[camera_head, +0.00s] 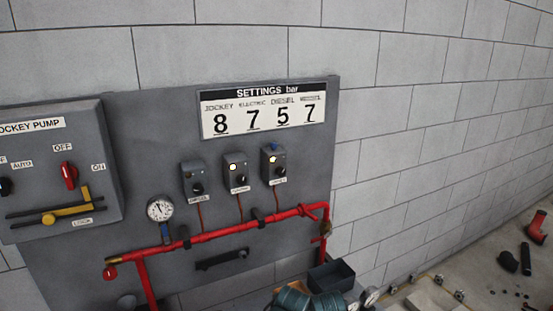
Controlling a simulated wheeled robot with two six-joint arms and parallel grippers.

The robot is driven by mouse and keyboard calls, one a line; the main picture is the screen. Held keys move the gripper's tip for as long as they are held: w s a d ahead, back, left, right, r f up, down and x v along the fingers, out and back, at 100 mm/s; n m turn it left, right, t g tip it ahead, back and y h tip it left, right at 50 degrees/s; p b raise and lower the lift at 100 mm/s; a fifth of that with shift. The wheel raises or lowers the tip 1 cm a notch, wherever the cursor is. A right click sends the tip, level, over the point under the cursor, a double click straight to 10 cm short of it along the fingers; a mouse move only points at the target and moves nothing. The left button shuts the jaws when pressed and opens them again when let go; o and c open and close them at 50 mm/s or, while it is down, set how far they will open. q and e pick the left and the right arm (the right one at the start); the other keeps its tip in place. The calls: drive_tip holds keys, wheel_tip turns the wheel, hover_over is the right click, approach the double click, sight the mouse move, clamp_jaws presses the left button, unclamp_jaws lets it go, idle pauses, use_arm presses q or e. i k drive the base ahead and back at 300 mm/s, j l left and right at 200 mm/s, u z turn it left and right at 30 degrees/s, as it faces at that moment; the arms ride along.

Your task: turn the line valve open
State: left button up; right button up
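A red pipe (228,231) runs across the lower part of the grey panel, sloping up to the right. A round white gauge (160,209) stands above the pipe on a blue stem (165,233). A red cap-like piece (110,272) is at the left end. I cannot tell for sure which fitting is the line valve, or how its handle is set. Neither of my grippers is in view.
A jockey pump box (60,165) with a red knob (69,175) and yellow lever (70,209) juts out at left. Three small switch boxes (236,172) hang under the settings sign (263,107).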

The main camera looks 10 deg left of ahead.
sight(313, 241)
drive_tip(key=i+l, duration=0.15)
drive_tip(key=i, duration=0.2)
drive_tip(key=i+l+u, duration=0.1)
drive_tip(key=i, duration=0.3)
drive_tip(key=i+l, duration=0.25)
drive_tip(key=i+u, duration=0.05)
drive_tip(key=i, duration=0.05)
